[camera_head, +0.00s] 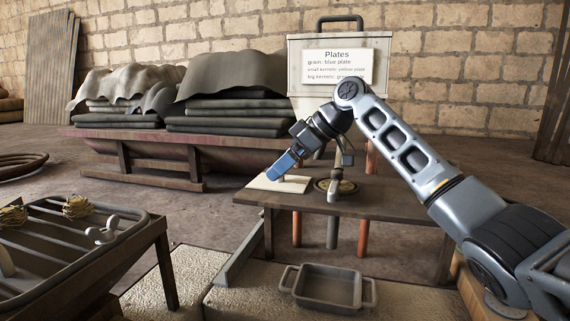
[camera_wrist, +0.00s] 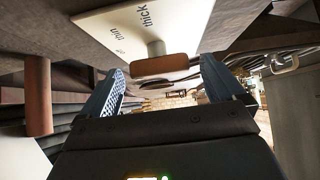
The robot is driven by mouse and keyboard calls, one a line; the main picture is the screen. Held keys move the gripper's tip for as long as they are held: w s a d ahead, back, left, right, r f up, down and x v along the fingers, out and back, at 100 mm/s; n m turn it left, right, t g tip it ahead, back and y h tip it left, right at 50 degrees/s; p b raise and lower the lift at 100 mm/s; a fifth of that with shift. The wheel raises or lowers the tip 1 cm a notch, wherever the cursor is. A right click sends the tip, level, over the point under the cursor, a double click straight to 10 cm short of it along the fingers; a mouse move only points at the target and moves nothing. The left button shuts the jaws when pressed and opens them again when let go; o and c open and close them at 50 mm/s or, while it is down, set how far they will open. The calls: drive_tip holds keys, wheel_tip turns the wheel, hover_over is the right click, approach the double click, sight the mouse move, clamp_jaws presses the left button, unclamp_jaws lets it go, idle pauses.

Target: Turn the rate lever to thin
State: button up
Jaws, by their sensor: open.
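The rate lever has a red-brown grip (camera_wrist: 165,66) on a short pale post (camera_wrist: 156,47). It stands by a cream label plate (camera_wrist: 185,18) printed "thin" and "thick", with a smaller, partly legible word at the lower left. I cannot tell which word the lever points at. The plate also shows in the head view, lying on the low table (camera_head: 275,183), where my gripper mostly hides the lever. My gripper (camera_head: 277,172) has blue fingers and is just above the plate. In the wrist view my gripper (camera_wrist: 163,74) is open, with one finger on each side of the grip, apart from it.
A round dish-like part (camera_head: 343,186) sits on the wooden table (camera_head: 385,208) right of the plate. A grey tray (camera_head: 328,287) stands low in front. A barred rack (camera_head: 60,240) is at left. A "Plates" sign box (camera_head: 336,65) and stacked dark sheets (camera_head: 225,105) stand behind.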

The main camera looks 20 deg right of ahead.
drive_tip(key=shift+c, duration=0.2)
drive_tip(key=c, duration=1)
drive_tip(key=shift+r+m+p, duration=0.15)
drive_tip(key=shift+m+p, duration=0.15)
drive_tip(key=shift+p, duration=0.2)
drive_tip(key=m+p, duration=0.1)
drive_tip(key=m+t+h+p, duration=0.1)
drive_tip(key=p, duration=0.1)
drive_tip(key=m+t+h+p, duration=0.1)
drive_tip(key=shift+s+a+r+m, duration=0.1)
drive_tip(key=shift+s+a+m, duration=0.15)
drive_tip(key=shift+m, duration=0.15)
drive_tip(key=m+t+h+p, duration=0.1)
drive_tip(key=m+h+p, duration=0.1)
drive_tip(key=m+p, duration=0.1)
drive_tip(key=shift+a+h+p, duration=0.1)
drive_tip(key=shift+h+p, duration=0.3)
drive_tip(key=shift+p, duration=0.2)
drive_tip(key=shift+m+t+h+p, duration=0.3)
drive_tip(key=shift+m+h+p, duration=0.15)
drive_tip(key=shift+m, duration=0.25)
drive_tip(key=shift+f, duration=0.25)
